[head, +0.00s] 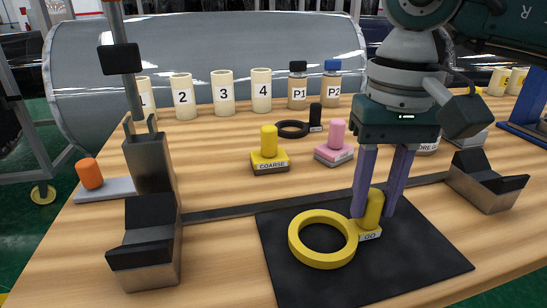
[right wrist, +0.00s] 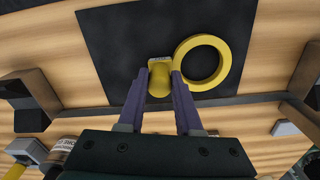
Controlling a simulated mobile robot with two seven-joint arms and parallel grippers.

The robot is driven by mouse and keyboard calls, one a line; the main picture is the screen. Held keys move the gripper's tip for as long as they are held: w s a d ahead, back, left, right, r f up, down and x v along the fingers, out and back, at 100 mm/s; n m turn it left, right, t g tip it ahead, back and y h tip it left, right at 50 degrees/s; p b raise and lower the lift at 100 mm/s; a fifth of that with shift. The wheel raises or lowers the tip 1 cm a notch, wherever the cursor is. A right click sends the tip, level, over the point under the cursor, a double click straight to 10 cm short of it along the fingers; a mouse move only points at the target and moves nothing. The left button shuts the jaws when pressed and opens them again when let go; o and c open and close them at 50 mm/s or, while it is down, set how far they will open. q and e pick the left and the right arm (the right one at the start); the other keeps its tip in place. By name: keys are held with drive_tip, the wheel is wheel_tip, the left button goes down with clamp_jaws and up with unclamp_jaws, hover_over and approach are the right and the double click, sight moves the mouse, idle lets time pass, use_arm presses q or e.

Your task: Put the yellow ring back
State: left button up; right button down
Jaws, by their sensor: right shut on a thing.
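The yellow ring (head: 295,246) lies flat on the black mat (head: 400,275), joined to a small yellow block labelled GO with an upright yellow knob (head: 373,210). My right gripper (head: 373,213) reaches down from above, its purple fingers shut on this knob. In the right wrist view the ring (right wrist: 226,65) lies beside the fingers (right wrist: 160,85), with the knob (right wrist: 159,80) between them. The ring looks level on or very close to the mat; I cannot tell whether there is a gap. My left gripper is not in view.
Behind stand a yellow COARSE block (head: 269,160), a pink-knobbed block (head: 336,150) and a black ring (head: 292,129) with a black knob. Numbered cream cylinders (head: 223,97) and two bottles (head: 298,90) line the back. Metal V-blocks (head: 145,250) (head: 485,185) flank the mat.

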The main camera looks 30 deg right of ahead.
drive_tip(key=shift+f, duration=0.1)
drive_tip(key=c, duration=0.6)
unclamp_jaws()
wheel_tip(320, 180, up, 12)
drive_tip(key=shift+r+p, duration=0.15)
drive_tip(key=shift+p, duration=0.15)
